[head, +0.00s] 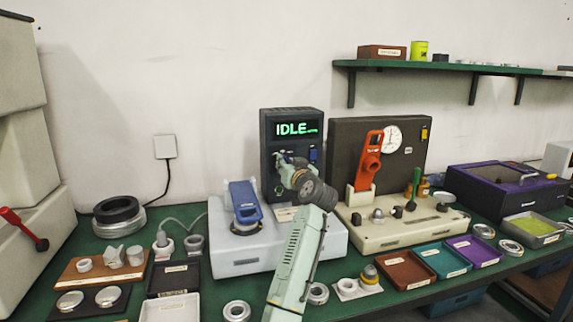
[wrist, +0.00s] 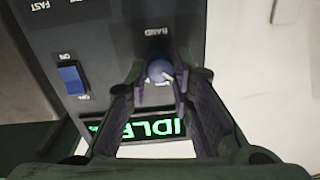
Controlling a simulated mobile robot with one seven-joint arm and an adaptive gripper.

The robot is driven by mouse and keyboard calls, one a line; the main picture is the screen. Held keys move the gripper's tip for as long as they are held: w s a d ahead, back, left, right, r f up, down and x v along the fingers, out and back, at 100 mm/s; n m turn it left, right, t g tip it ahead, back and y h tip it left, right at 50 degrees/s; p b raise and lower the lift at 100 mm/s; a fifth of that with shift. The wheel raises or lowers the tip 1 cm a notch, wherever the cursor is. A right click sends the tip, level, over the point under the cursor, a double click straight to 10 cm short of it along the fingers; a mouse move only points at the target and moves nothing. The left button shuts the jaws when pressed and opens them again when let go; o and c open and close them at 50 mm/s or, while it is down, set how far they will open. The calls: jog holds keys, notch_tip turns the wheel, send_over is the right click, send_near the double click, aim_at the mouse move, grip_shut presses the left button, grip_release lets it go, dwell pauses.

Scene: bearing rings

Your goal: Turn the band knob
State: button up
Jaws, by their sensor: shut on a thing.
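The band knob (wrist: 160,71) is a small round blue-grey knob under the printed word BAND, seen in the wrist view. It sits on a dark control panel (head: 268,128) whose display reads IDLE in green. My gripper (wrist: 164,80) is at the panel, its two fingers on either side of the knob and shut on it. In the head view my gripper (head: 284,160) reaches the lower part of the panel, and my arm hides the knob there. The knob's pointer mark is too small to read clearly.
A blue rocker switch (wrist: 73,79) marked ON sits beside the knob. A cream test stand (head: 400,232) with an orange lever (head: 369,160) stands close on the right.

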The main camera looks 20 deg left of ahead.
grip_shut()
jog(key=shift+f+m+p, duration=0.1)
jog(key=shift+m+p, duration=0.9)
jog(key=shift+m, duration=4)
jog(key=o, duration=1)
grip_release()
